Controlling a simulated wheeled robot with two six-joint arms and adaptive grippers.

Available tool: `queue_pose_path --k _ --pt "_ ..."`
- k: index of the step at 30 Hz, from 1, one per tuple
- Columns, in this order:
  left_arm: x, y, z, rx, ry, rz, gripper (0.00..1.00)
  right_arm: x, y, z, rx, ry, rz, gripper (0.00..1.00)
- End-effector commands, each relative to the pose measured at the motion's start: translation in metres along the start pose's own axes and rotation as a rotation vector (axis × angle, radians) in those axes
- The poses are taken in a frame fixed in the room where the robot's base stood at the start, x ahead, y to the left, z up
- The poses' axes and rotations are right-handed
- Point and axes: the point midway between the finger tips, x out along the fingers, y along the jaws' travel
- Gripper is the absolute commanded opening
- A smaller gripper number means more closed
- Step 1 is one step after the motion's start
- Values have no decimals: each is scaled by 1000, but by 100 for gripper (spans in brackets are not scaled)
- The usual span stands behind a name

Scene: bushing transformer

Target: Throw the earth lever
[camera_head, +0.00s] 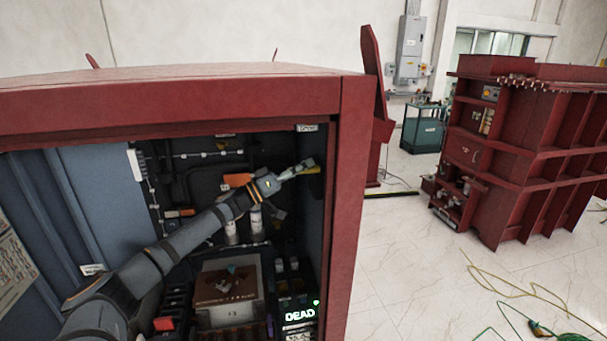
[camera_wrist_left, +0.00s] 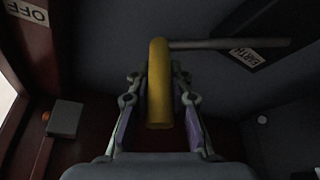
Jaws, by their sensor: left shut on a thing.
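The earth lever has a thick yellow handle (camera_wrist_left: 159,85) on a thin grey rod (camera_wrist_left: 225,44) in the left wrist view. The rod runs right towards a white label reading EARTH (camera_wrist_left: 247,56). My left gripper (camera_wrist_left: 160,100) is shut on the yellow handle, one finger on each side. In the head view my left arm reaches into the red cabinet (camera_head: 352,200), and my left gripper (camera_head: 300,168) is at the upper right of the opening. A bit of the yellow handle (camera_head: 314,169) shows at its tip. My right gripper is in neither view.
A white OFF label (camera_wrist_left: 27,11) is at the upper left of the wrist view. Below my arm are a box (camera_head: 228,290) and a lit green DEAD display (camera_head: 300,314). The cabinet's right post stands close beside my gripper. Cables (camera_head: 520,290) lie on the floor outside.

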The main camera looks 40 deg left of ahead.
Motion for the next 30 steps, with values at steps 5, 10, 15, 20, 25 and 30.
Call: queue_pose_path --k 5,10,15,20,25,30 --pt "1 -1 -3 0 3 -2 0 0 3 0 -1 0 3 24" --pt "1 -1 -3 -1 3 -3 0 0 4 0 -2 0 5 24" --pt "1 -1 -3 0 2 -3 20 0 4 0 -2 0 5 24" --pt "0 -1 -2 0 2 -3 42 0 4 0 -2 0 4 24" --pt "0 -1 -2 -1 1 -3 43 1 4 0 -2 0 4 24" --pt "2 1 -5 0 1 -2 43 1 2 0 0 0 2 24"
